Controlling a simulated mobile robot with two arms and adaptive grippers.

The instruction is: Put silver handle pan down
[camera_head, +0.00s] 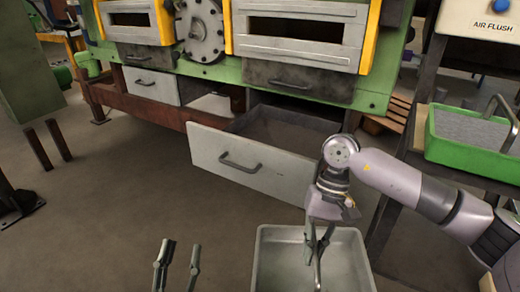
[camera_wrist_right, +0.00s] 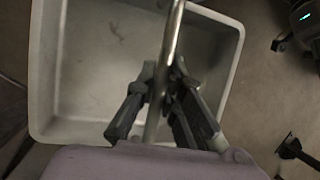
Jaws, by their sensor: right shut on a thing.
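The silver handle pan (camera_head: 262,272) is a pale grey, empty rectangular pan with a metal bar handle over it. It is at the bottom of the head view, cut off by the lower edge. In the right wrist view the pan (camera_wrist_right: 45,75) lies beyond the fingers, and its handle (camera_wrist_right: 173,35) runs between them. My right gripper (camera_head: 317,258) is shut on the handle; it also shows in the right wrist view (camera_wrist_right: 160,95). What lies under the pan is hidden. My left gripper (camera_head: 181,257) is open and empty, left of the pan.
A drawer (camera_head: 240,165) stands pulled out from the green furnace (camera_head: 370,100), behind the pan. A green tray (camera_head: 465,155) with grey contents and a handle sits on a dark table at right. Brown posts (camera_head: 40,148) stand at left. Floor left of the pan is clear.

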